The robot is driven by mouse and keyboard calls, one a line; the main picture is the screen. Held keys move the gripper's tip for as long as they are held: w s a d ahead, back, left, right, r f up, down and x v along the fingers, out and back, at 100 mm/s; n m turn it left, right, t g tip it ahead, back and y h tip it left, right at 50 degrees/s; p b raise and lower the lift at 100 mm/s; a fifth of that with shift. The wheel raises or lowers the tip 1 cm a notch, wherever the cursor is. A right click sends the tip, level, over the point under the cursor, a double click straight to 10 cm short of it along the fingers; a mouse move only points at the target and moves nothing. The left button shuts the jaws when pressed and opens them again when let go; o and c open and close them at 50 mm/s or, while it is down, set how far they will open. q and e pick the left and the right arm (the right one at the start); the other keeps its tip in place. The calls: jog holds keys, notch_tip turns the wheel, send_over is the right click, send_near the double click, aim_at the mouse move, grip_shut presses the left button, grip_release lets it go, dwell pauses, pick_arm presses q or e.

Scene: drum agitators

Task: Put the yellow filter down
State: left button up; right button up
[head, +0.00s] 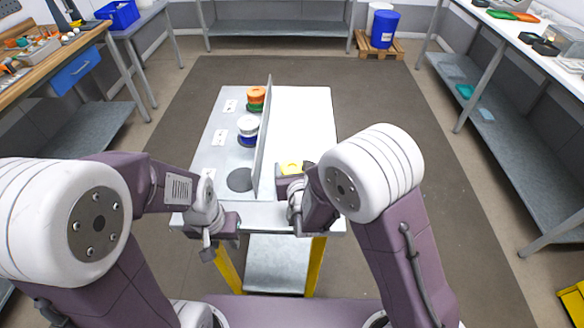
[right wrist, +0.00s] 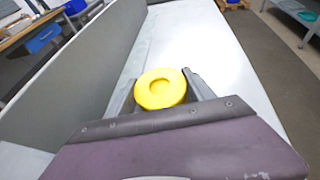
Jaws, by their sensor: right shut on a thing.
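The yellow filter (head: 291,167) is a round yellow ring with a recessed centre. It also shows large in the right wrist view (right wrist: 160,88), between the two fingers. My right gripper (head: 289,173) is shut on it, over the near part of the white right side of the table (head: 305,110). I cannot tell whether the filter touches the surface. My left gripper (head: 207,250) hangs at the table's near left edge, away from the filter; its finger opening is not clear.
An upright grey divider (head: 264,140) splits the table, close left of the filter. Left of it stand an orange-and-green stack (head: 256,98), a white-and-blue stack (head: 248,130), a dark disc (head: 240,180) and white cards (head: 219,137). The white side beyond the filter is clear.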

jog(key=shift+s+f, duration=0.1)
jog(key=o, duration=1.2)
jog(key=shift+o, duration=0.6)
jog(key=shift+d, duration=0.1)
